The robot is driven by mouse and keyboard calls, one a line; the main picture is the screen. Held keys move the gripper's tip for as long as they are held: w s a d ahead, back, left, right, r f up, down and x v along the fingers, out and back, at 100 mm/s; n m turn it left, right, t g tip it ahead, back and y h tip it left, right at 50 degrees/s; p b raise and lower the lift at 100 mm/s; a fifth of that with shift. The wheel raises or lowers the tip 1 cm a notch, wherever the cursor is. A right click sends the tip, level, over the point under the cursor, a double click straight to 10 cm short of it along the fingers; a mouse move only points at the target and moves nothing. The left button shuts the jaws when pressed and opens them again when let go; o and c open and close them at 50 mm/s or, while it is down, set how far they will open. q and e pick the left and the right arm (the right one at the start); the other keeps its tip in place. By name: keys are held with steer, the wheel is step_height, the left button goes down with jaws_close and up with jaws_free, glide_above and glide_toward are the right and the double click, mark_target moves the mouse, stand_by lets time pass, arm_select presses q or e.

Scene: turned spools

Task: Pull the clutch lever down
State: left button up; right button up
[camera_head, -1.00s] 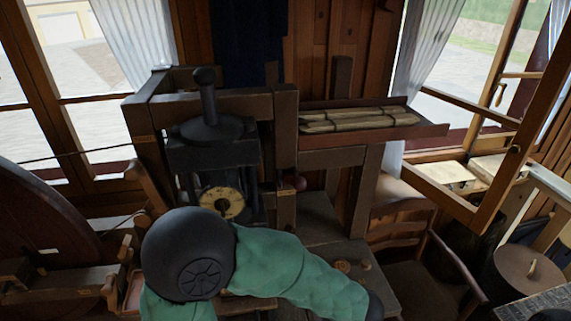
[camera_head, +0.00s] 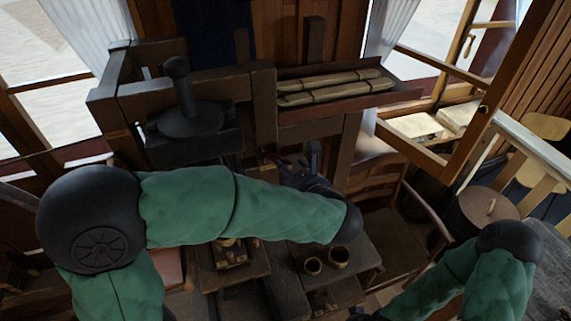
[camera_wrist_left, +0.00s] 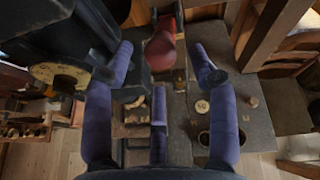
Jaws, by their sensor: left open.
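The clutch lever shows in the left wrist view as a red rounded handle (camera_wrist_left: 162,50) at the top middle. My left gripper (camera_wrist_left: 162,70) is open, with blue-purple fingers on either side of the handle's lower end and a third finger below. I cannot tell whether any finger touches it. In the head view my left gripper (camera_head: 299,165) is beside the dark wooden post, partly hidden by my own wrist, and the handle is mostly hidden.
A black press (camera_head: 188,120) stands in a wooden frame left of the gripper. A tray of tied sticks (camera_head: 335,90) is at the back. A yellowish dial (camera_wrist_left: 60,76) is at the left in the wrist view.

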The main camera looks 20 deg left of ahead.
mark_target(287, 167)
arm_select(q)
steer(key=shift+x, duration=2.05)
jaws_close()
